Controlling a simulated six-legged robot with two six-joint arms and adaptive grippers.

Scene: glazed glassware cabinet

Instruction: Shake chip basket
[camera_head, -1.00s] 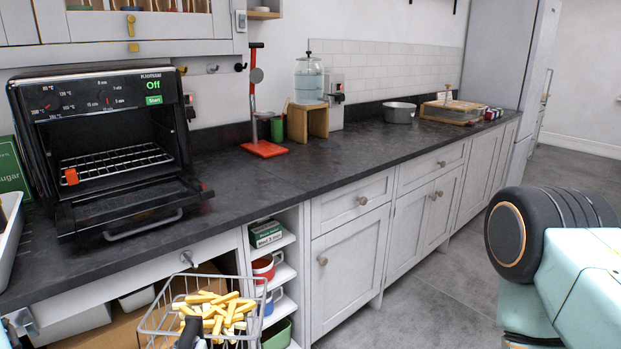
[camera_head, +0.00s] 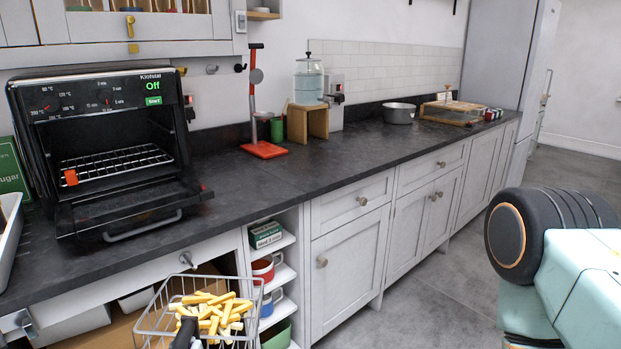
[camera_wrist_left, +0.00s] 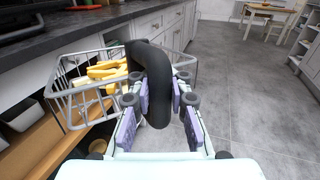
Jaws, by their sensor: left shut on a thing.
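The wire chip basket (camera_head: 147,322) is at the bottom left of the head view, in front of the counter's open shelves. It holds a heap of yellow chips (camera_head: 215,312). In the left wrist view the basket (camera_wrist_left: 60,105) lies beyond the gripper, with its chips (camera_wrist_left: 105,72) inside. My left gripper (camera_wrist_left: 158,100) is shut on the basket's thick black handle (camera_wrist_left: 150,65). In the head view only a dark bit of the handle (camera_head: 186,332) shows at the lower edge. The right gripper is not in view.
The counter (camera_head: 290,185) runs above the basket, with a black oven (camera_head: 105,150) standing open on it. Shelves (camera_head: 287,268) with cups and boxes are right beside the basket. Open grey floor (camera_wrist_left: 235,95) lies to the right.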

